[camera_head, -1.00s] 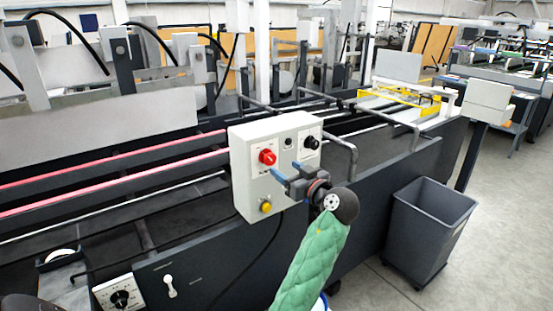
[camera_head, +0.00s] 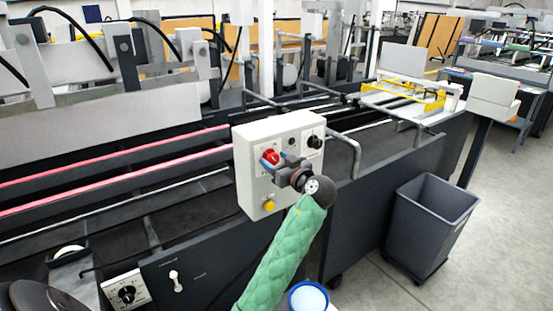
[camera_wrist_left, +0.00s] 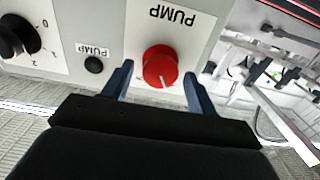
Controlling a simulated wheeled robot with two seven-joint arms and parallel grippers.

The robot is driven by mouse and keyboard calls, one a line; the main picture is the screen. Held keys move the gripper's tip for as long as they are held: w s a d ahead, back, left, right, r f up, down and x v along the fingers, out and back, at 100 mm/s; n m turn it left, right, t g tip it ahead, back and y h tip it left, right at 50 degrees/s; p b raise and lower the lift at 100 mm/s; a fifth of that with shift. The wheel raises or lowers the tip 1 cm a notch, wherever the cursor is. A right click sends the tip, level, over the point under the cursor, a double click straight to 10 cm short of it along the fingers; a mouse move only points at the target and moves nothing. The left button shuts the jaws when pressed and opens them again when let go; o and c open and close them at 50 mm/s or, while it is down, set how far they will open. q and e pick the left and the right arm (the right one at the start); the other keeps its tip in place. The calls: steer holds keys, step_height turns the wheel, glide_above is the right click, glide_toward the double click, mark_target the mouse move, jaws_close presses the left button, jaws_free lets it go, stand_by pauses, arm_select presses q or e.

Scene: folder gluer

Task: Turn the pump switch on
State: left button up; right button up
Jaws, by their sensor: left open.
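The pump switch is a red rotary knob (camera_head: 271,156) on the front of a light grey control box (camera_head: 252,186). In the left wrist view the red knob (camera_wrist_left: 160,65) has a small white mark and an upside-down PUMP label beside it. My left gripper (camera_head: 273,161) is at the box front, its arm in a green quilted sleeve. Its blue fingers (camera_wrist_left: 158,78) are open, one on each side of the knob. Gaps show between knob and fingers in the wrist view. In the head view the gripper partly covers the knob. My right gripper is not in view.
On the same box are a black knob (camera_head: 314,142), a small dark button (camera_head: 291,141) and a yellow button (camera_head: 268,206). A bent grey bar (camera_head: 354,152) stands just right of the box. A grey bin (camera_head: 428,225) stands on the floor at right.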

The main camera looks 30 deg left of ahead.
arm_select(q)
steer(key=shift+w, duration=0.1)
steer(key=c, duration=1)
steer(key=shift+o, duration=0.2)
